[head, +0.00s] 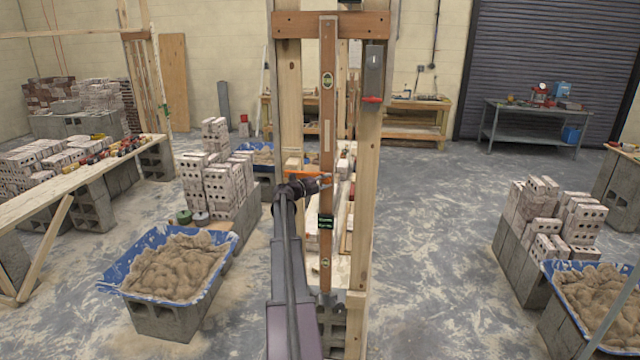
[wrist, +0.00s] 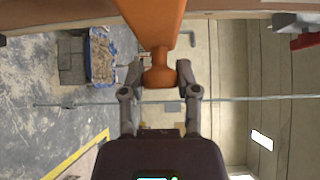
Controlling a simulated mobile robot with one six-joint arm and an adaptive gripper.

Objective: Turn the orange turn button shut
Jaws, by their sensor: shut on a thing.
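The orange turn button (head: 302,174) shows in the head view as a short, nearly level orange bar across the gap of the wooden frame, near the long wooden level (head: 327,125). In the wrist view the turn button (wrist: 155,25) comes down from the top edge and ends in a rounded knob. My gripper (wrist: 160,78) has one finger on each side of that knob and is shut on it. In the head view my gripper (head: 322,183) is at the bar's right end, and my wrist hides part of the area below it.
Wooden posts (head: 367,200) stand close on both sides of the level. A blue tub of mortar (head: 170,262) stands left on blocks, and a stack of bricks (head: 550,215) stands right.

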